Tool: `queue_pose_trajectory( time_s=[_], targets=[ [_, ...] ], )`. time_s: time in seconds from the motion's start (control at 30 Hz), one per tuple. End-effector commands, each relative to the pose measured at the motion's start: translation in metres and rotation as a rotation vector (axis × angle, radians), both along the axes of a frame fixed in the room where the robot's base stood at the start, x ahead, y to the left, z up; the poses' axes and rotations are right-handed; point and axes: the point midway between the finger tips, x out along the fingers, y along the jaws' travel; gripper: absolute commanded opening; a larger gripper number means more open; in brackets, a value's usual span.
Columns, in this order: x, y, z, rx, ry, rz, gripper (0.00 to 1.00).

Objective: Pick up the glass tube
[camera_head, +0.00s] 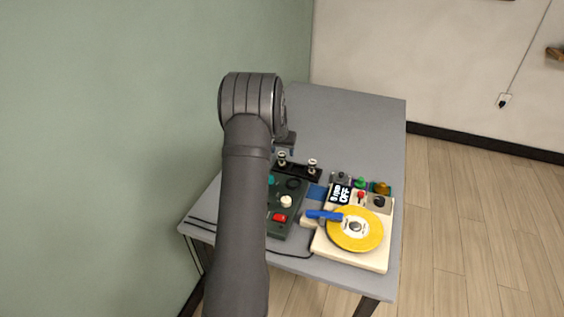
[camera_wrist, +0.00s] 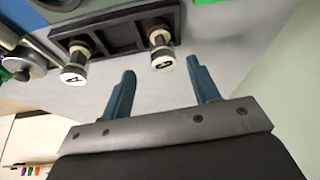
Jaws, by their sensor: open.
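Two short capped cylinders stand in a black rack (camera_head: 297,173) on the grey table; they look like the tubes. The left one (camera_head: 282,158) and right one (camera_head: 312,164) show pale bands. In the wrist view, both cylinders (camera_wrist: 76,62) (camera_wrist: 161,48) have white round end labels with a dark letter, hard to read. I cannot tell from the pictures which is glass. My gripper (camera_wrist: 161,67) is open and empty, its two blue fingers apart. The right-hand cylinder lies just beyond the fingertips, not visibly touched. In the head view my arm hides most of the gripper.
A dark panel with knobs (camera_head: 284,214) sits in front of the rack. A cream device with a yellow disc (camera_head: 370,234) and blue handle is at the front right, with small coloured parts behind it. The table's back (camera_head: 350,125) is clear. A green wall stands left.

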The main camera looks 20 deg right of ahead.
Motion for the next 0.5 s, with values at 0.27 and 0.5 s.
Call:
queue_pose_trajectory(
  time_s=[0.27,0.5],
  targets=[
    [0.007,-0.004,-0.018,0.0,0.0,0.0,0.55],
    [0.019,-0.01,-0.047,0.001,0.0,0.0,0.55]
  ],
)
